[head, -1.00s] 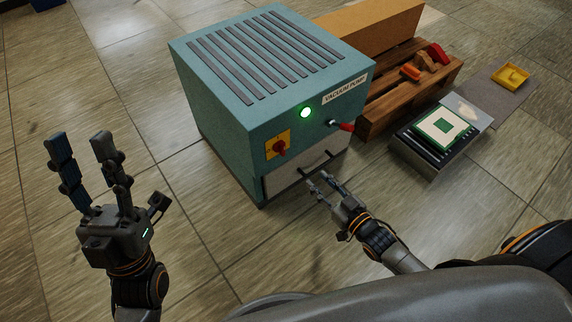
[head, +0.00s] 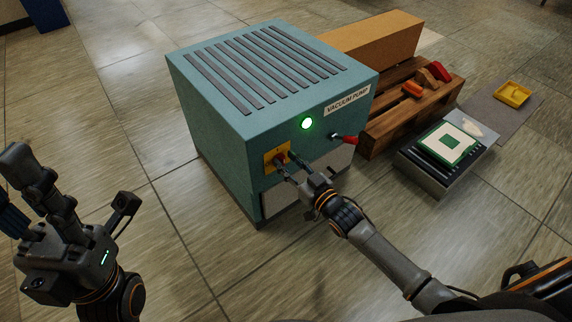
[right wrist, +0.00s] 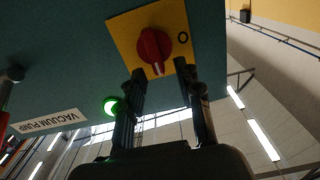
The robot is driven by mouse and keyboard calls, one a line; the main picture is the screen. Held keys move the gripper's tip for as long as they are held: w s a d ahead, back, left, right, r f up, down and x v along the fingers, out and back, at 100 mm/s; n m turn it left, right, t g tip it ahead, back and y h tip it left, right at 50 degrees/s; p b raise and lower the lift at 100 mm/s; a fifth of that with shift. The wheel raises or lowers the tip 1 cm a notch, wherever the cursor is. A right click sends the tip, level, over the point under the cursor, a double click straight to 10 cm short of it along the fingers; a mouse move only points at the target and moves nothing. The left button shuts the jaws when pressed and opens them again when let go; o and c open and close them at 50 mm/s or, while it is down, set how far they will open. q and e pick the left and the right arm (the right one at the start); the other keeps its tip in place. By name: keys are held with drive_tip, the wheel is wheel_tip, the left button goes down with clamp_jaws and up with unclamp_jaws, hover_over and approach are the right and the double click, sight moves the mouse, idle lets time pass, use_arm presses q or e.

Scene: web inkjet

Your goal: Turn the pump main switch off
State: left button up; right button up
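The teal vacuum pump box (head: 215,130) stands on the floor, its green lamp (head: 307,123) lit. Its main switch is a red knob (right wrist: 154,48) on a yellow plate (right wrist: 122,30); an "O" mark shows right of the knob in the right wrist view. In the head view, my right gripper (head: 282,167) is at the plate and partly hides the knob. In the right wrist view, its two fingers (right wrist: 163,75) are apart, with the knob just ahead between their tips; contact cannot be told. My left gripper (head: 14,188) is open and empty at the left edge, away from the box.
A red-handled valve (head: 344,139) sticks out of the box front, right of the lamp. A wooden pallet (head: 385,135) with a long carton (head: 370,38) stands to the right. A grey case (head: 425,178) lies before it. Floor left of the box is clear.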

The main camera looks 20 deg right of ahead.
drive_tip(key=shift+w+a, duration=0.2)
drive_tip(key=shift+w, duration=0.35)
drive_tip(key=shift+d+r, duration=0.1)
clamp_jaws()
